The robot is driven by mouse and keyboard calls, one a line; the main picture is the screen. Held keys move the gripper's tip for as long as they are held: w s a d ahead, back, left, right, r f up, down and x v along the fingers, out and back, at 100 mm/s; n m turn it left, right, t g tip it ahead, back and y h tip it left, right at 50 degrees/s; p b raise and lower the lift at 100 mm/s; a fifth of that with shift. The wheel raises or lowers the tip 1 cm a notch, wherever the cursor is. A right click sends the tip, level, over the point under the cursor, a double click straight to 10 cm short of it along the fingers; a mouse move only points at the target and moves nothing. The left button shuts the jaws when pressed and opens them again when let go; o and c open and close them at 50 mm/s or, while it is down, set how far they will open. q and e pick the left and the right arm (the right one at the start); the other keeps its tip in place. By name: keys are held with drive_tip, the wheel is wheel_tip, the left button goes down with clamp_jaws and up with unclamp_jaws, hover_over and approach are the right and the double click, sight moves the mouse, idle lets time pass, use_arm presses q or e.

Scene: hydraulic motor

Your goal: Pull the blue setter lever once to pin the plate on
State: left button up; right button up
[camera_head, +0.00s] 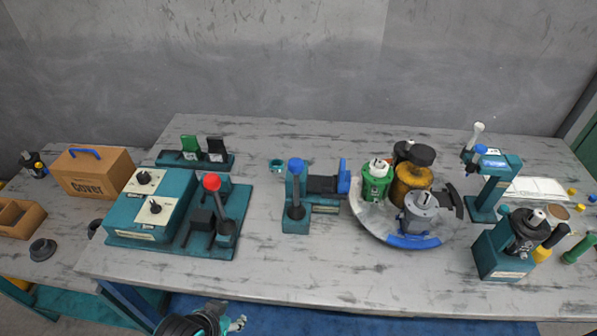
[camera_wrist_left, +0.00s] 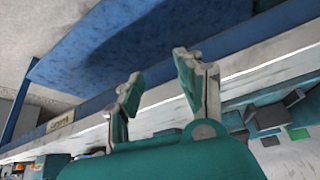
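A lever with a blue knob (camera_head: 296,165) stands upright on a teal fixture (camera_head: 322,208) near the middle of the table; the fixture has a dark bed and a blue end piece (camera_head: 344,177). A second blue knob (camera_head: 480,149) shows on the teal press at the right, so which one is the setter lever I cannot tell for sure. I cannot make out a plate for certain. My left gripper (camera_head: 238,324) is at the bottom edge of the head view, in front of the table and apart from both levers. In the left wrist view, its two fingers (camera_wrist_left: 155,78) are spread and empty.
A round turntable (camera_head: 375,226) carries green, amber and grey motor parts. A teal box with knobs (camera_head: 152,205) and a red-knobbed lever (camera_head: 212,182) stand left of the middle fixture. A wooden box (camera_head: 92,172) is at the far left. The front centre table strip is clear.

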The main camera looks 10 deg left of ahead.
use_arm(q)
wheel_tip(320, 180, up, 7)
drive_tip(key=t, duration=0.1)
drive_tip(key=m+t+h, duration=0.4)
drive_tip(key=t+h, duration=0.4)
drive_tip(key=h, duration=0.1)
approach(294, 179)
drive_tip(key=p+x, duration=0.3)
drive_tip(key=x, duration=0.6)
drive_tip(key=shift+w+d, duration=0.55)
drive_tip(key=shift+w, duration=0.2)
use_arm(e)
drive_tip(key=shift+s+a+r, duration=0.3)
drive_tip(key=shift+r, duration=0.3)
drive_tip(key=shift+s+a+r, duration=0.35)
drive_tip(key=shift+r, duration=0.3)
drive_tip(key=shift+s+a+r, duration=0.3)
drive_tip(key=shift+r, duration=0.3)
use_arm(q)
drive_tip(key=shift+c, duration=0.4)
